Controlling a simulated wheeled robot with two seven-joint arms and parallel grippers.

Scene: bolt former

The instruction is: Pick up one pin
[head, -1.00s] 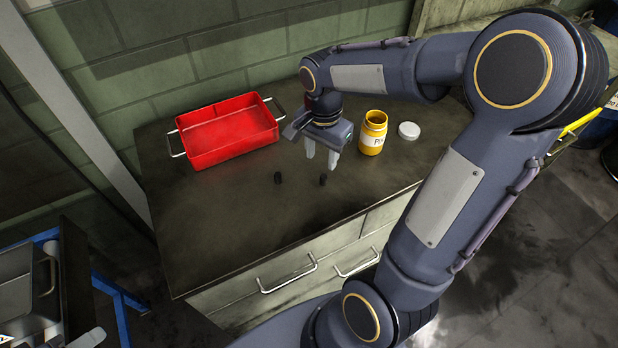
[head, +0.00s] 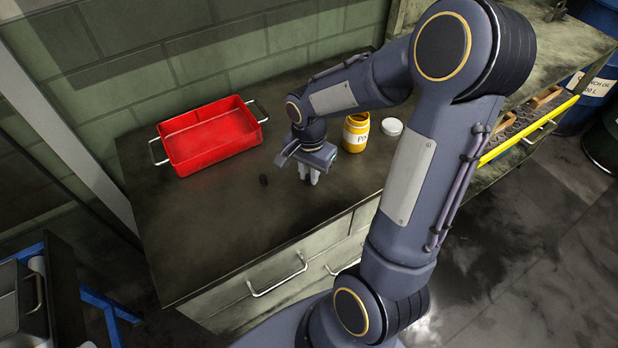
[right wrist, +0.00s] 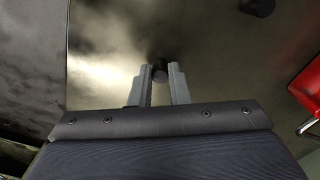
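Two small black pins are on the dark tabletop. One pin (head: 263,180) stands alone left of my right gripper and shows at the top of the right wrist view (right wrist: 258,7). My right gripper (head: 309,177) points down at the tabletop. In the right wrist view its fingers (right wrist: 161,75) are close together with the other pin (right wrist: 159,73) between their tips, filling the gap. That pin is hidden behind the fingers in the head view. It appears to be still at the table surface. My left gripper is not in view.
A red tray (head: 171,163) with metal handles stands at the back left. A yellow jar (head: 356,134) and a white lid (head: 392,126) stand just right of my gripper. The front left tabletop is clear. Drawers with handles (head: 278,283) are below the front edge.

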